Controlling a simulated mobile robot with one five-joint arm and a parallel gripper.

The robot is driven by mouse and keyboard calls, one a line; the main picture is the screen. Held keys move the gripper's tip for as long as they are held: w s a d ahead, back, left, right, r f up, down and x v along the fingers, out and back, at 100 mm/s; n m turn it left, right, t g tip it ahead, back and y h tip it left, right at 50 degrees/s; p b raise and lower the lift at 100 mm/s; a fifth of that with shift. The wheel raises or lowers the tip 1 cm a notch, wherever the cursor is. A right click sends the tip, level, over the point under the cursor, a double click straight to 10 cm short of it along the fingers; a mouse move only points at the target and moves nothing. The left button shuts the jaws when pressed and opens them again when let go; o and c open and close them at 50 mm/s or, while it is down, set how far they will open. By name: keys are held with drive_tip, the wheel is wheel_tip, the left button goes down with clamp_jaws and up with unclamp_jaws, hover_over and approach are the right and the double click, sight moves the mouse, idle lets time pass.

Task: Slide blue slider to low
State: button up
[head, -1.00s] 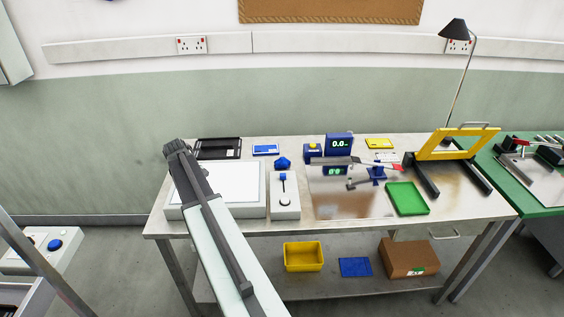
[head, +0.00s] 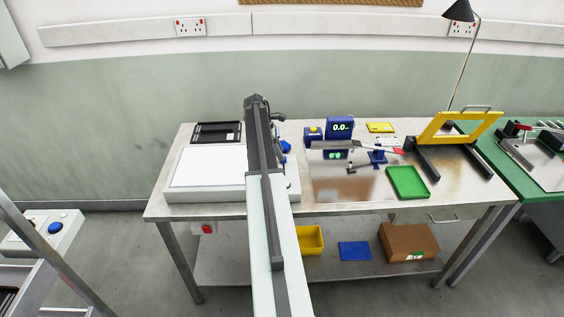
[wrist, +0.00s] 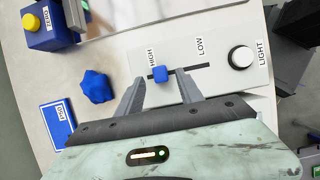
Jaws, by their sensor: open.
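The blue slider (wrist: 160,74) shows in the wrist view on a white control box (wrist: 197,25). It sits at the HIGH end of a dark slot, and the slot runs right towards the LOW label (wrist: 201,46). I cannot tell how high the tips are above the box. In the head view my arm covers the slider and most of the box.
A round white LIGHT knob (wrist: 241,57) sits at the right of the box. A blue lump (wrist: 96,86) and a blue card (wrist: 66,124) lie to the left. A blue box with a yellow ZERO button (wrist: 45,25) is at upper left. A white panel (head: 205,167) lies left of my arm.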

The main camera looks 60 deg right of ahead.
drive_tip(key=b+x, duration=0.1)
drive_tip(key=x, duration=0.1)
drive_tip(key=shift+f, duration=0.4)
drive_tip(key=shift+s+r, duration=0.1)
clamp_jaws()
idle(1.0)
